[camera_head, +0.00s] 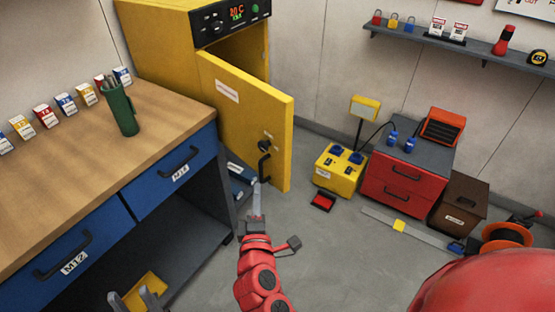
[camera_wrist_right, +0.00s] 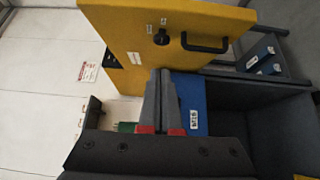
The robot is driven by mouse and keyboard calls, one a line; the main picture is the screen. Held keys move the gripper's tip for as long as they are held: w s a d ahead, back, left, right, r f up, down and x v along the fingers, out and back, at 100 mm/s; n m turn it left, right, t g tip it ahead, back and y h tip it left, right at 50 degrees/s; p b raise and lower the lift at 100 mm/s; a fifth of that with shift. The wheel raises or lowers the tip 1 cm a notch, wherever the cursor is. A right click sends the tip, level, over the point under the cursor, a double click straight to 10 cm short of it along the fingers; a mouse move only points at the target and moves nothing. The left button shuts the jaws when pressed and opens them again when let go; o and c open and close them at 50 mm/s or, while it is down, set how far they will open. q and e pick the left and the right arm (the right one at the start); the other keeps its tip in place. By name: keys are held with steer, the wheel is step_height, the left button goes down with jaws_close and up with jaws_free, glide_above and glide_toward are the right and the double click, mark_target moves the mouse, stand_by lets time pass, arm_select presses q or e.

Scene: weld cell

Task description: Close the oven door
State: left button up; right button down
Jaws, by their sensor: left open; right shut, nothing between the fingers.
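The yellow oven (camera_head: 165,40) stands at the back left with its door (camera_head: 228,100) standing open toward me. The door has a black handle (camera_head: 263,160) near its free edge. In the right wrist view the door (camera_wrist_right: 130,25) and handle (camera_wrist_right: 205,43) lie beyond the fingers. My right gripper (camera_head: 256,185) is shut and empty, just below the handle in the picture; I cannot tell whether it touches the door. Its fingers also show in the wrist view (camera_wrist_right: 162,75). My left gripper (camera_head: 132,298) is open and empty at the bottom left, partly cut off.
A wooden-topped bench (camera_head: 70,140) with blue drawers stands left, close to the door. A green holder (camera_head: 121,110) stands on it. A yellow box (camera_head: 338,170), a red drawer cabinet (camera_head: 400,180) and a brown box (camera_head: 460,203) stand right. Grey floor lies open in between.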

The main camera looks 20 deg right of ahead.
steer(key=d+h, duration=0.1)
steer(key=d, duration=0.1)
steer(key=p, duration=0.2)
glide_toward(278, 148)
steer(key=w+a, duration=0.2)
steer(key=w, duration=0.1)
steer(key=d, duration=0.1)
steer(key=w+d+p, duration=0.1)
steer(key=w+d, duration=0.1)
steer(key=shift+r+m+g+p, duration=0.3)
steer(key=shift+r+m, duration=0.05)
steer(key=shift+m, duration=0.05)
steer(key=shift+w+d+f, duration=0.15)
steer(key=shift+w+d, duration=0.1)
steer(key=shift+d, duration=0.2)
